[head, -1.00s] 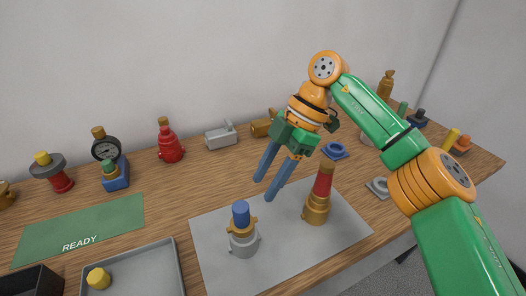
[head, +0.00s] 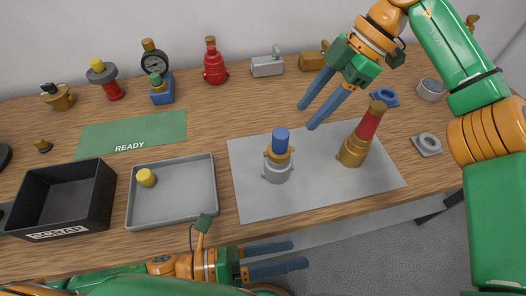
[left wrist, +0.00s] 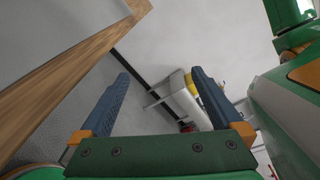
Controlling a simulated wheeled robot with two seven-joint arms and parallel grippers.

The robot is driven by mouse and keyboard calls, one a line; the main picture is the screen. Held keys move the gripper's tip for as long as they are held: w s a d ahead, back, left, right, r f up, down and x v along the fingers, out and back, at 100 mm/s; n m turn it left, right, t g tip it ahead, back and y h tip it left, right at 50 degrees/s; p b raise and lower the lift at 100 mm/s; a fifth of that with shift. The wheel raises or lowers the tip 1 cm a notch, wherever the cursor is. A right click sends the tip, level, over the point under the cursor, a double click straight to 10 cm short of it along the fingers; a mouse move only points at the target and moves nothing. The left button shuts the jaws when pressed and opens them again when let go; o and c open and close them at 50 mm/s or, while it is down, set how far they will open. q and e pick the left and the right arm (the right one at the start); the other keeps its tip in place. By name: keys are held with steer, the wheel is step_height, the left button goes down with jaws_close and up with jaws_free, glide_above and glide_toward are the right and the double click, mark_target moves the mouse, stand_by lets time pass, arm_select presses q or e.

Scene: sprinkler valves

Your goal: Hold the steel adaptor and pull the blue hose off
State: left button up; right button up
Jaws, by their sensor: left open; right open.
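The steel adaptor (head: 277,173) stands upright on the grey mat, a light grey lugged body with a brass collar (head: 279,154) above it. The short blue hose (head: 280,138) sticks up from the collar. My right gripper (head: 309,117) is open and empty, its blue fingers pointing down-left, above and right of the blue hose in the picture, apart from it. My left gripper (head: 299,255) is open and empty, low in front of the table edge, fingers pointing right.
A brass fitting (head: 352,152) with a red hose (head: 368,124) stands right of the adaptor on the mat (head: 320,190). Left are a grey tray (head: 172,205) with a yellow part and a black SCRAP bin (head: 60,195). Several valves and a gauge (head: 154,64) line the back.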

arm_select(q)
steer(key=w+r+m+t, duration=0.1)
steer(key=w+m, duration=0.1)
steer(key=w+a+r+m+t+y, duration=0.1)
steer(key=w+m, duration=0.1)
steer(key=w, duration=0.1)
steer(key=w+r+m+t+y, duration=0.1)
steer(key=w+m, duration=0.2)
steer(key=shift+a+r, duration=0.25)
steer(key=w+a+r+m+t+y, duration=0.1)
steer(key=w+a+r+m+t, duration=0.25)
steer(key=w+r+t, duration=0.5)
steer(key=n+g+y, duration=0.2)
steer(key=n+y, duration=0.1)
steer(key=n, duration=0.3)
glide_above(271, 165)
steer(key=v, duration=0.2)
step_height(271, 165, down, 4)
steer(key=shift+s+a+f, duration=0.15)
steer(key=shift+a, duration=0.05)
step_height(271, 165, down, 7)
steer(key=shift+r, duration=0.15)
steer(key=x, duration=0.7)
steer(key=shift+d, duration=0.35)
steer(key=shift+a, duration=0.1)
steer(key=shift+c, duration=0.6)
steer(key=c, duration=1.4)
steer(key=o, duration=1.2)
steer(key=c, duration=1)
